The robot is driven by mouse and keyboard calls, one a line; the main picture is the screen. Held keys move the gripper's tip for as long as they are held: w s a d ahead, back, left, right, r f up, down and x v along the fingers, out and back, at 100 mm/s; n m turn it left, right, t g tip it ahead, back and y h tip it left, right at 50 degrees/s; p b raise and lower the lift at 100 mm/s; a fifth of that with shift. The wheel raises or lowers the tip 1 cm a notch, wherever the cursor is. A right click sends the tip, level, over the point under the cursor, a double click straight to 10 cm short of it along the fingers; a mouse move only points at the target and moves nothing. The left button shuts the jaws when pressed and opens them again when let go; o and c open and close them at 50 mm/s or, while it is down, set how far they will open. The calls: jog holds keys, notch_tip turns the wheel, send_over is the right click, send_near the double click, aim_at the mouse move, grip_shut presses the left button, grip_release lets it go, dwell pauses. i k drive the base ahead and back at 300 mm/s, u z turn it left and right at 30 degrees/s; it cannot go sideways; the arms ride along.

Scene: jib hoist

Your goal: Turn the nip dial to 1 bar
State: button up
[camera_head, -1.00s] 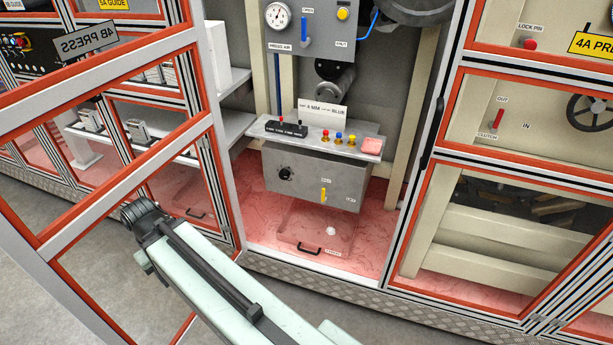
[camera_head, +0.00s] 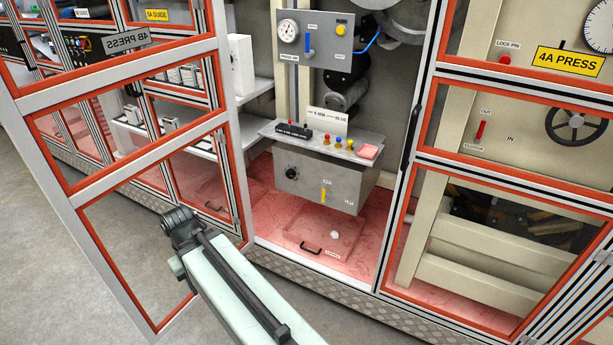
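A small black round knob (camera_head: 291,174) sits on the front of the grey box (camera_head: 318,183) inside the open bay. It may be the nip dial, but its markings are too small to read. A round white gauge (camera_head: 288,31) with a dark needle is on the grey panel above; its scale is also unreadable. My pale green arm reaches up from the bottom, with its dark joint in front of the open door, left of and below the box. My gripper's fingers do not show. Nothing of mine touches the knob.
The open orange-edged door (camera_head: 135,165) stands left of the bay. A shelf on the box carries several coloured buttons, a black switch block (camera_head: 293,131) and a pink block (camera_head: 367,152). A yellow lever (camera_head: 323,196) is right of the knob. Grey floor (camera_head: 75,255) is clear at left.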

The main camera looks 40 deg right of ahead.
aim_at(290, 174)
jog(key=u, duration=0.2)
jog(key=i, duration=0.75)
jog(key=z, duration=0.2)
jog(key=k, duration=0.75)
jog(key=u, duration=0.15)
jog(key=i, duration=0.95)
jog(key=z, duration=0.1)
